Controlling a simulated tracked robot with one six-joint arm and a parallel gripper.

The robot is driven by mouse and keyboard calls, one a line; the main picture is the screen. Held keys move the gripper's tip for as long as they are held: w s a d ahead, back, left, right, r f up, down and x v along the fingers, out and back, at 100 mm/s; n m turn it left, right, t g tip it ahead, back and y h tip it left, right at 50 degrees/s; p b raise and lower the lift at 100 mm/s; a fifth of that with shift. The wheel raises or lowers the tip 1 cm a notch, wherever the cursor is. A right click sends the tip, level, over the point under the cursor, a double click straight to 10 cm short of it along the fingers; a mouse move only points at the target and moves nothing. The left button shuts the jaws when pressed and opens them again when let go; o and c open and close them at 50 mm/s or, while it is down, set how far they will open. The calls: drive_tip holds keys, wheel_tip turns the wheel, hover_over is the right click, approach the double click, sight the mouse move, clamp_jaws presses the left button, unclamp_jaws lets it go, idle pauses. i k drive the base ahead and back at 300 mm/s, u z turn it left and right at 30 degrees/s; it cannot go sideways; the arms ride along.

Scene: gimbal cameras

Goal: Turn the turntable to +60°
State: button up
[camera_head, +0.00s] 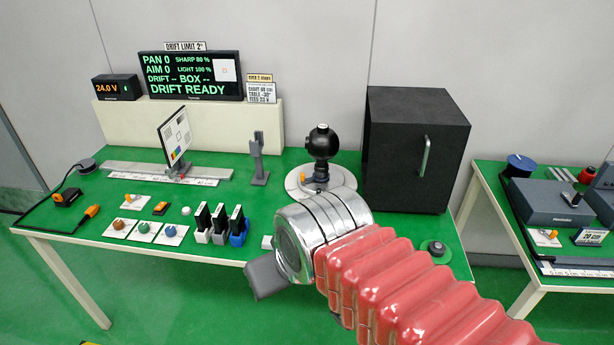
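The turntable looks to be the pale round disc (343,181) at the back middle of the green bench, in front of the wall. A black ball-shaped device (322,142) stands upright on it, on a grey base plate with a small orange knob (303,177) at its left. The angle marks on the disc are too small to read. My gripper (266,278) is at the bench's front edge, in front of and lower left of the turntable in the picture. One grey finger shows; the rest is hidden behind my silver wrist. It appears apart from the turntable.
A black box (415,150) with a handle stands close right of the turntable. A grey post (258,158) and a chart on a rail (174,137) are at left. Several upright cards (219,224) stand near the front edge. A display (190,76) reads "DRIFT READY".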

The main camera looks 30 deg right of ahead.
sight(313, 187)
drive_tip(key=z, duration=0.05)
drive_tip(key=i, duration=0.9)
drive_tip(key=z, duration=0.05)
